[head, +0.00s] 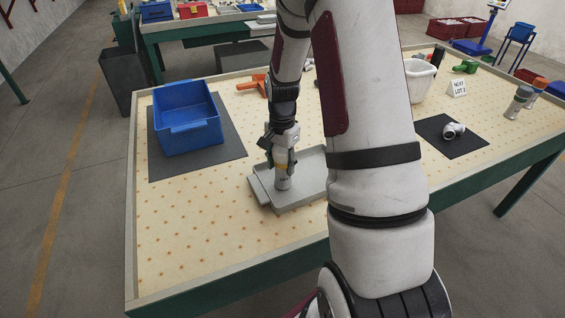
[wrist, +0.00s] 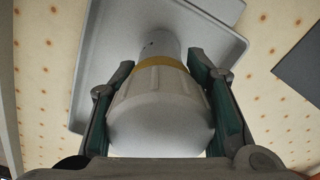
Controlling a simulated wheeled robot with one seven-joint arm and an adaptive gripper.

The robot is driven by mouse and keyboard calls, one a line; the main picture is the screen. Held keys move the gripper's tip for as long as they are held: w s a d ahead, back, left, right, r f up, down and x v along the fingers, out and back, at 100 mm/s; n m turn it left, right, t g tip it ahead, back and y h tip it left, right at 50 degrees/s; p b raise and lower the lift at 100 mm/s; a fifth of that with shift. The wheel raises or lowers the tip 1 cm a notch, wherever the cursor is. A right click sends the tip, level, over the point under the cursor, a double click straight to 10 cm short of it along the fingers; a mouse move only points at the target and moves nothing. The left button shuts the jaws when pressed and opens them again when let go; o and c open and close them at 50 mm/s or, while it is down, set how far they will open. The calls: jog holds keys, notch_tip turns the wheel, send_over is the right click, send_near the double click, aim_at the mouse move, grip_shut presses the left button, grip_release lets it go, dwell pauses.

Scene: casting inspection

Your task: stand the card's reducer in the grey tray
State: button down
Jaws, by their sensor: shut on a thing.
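The grey tray (head: 300,199) lies on the table in the middle of the head view, partly hidden by my arm. It also shows behind the gripped part in the wrist view (wrist: 92,72). My gripper (head: 282,160) points down over the left part of the tray and is shut on the reducer. The reducer (head: 283,183) is a pale grey fitting with a yellow band, held upright between the fingers. In the wrist view the reducer (wrist: 160,110) shows its wide end near my gripper (wrist: 160,105) and its narrow end towards the tray. I cannot tell whether it touches the tray floor.
A blue bin (head: 188,128) stands on a dark mat (head: 230,153) to the left. An orange part (head: 252,84) lies behind the gripper. A grey elbow fitting (head: 453,130) lies on a black mat (head: 467,147) at right, near a "NEXT LOT" sign (head: 457,88) and a white basket (head: 419,82). The front left tabletop is clear.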

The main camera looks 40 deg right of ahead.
jog(key=shift+f, duration=0.1)
jog(key=c, duration=0.9)
grip_release()
notch_tip(320, 180, up, 12)
jog(key=s+a+r+n+t, duration=0.3)
jog(key=s+a+r+n, duration=0.8)
jog(key=s+a+r, duration=0.45)
jog(key=s+a+n, duration=0.1)
jog(key=s, duration=0.1)
jog(key=s+a+n, duration=0.1)
jog(key=s+n, duration=0.1)
jog(key=s+a+f+n+t, duration=0.1)
jog(key=s+a, duration=0.1)
jog(key=s, duration=0.1)
jog(key=shift+f+n, duration=0.1)
jog(key=shift+n, duration=0.2)
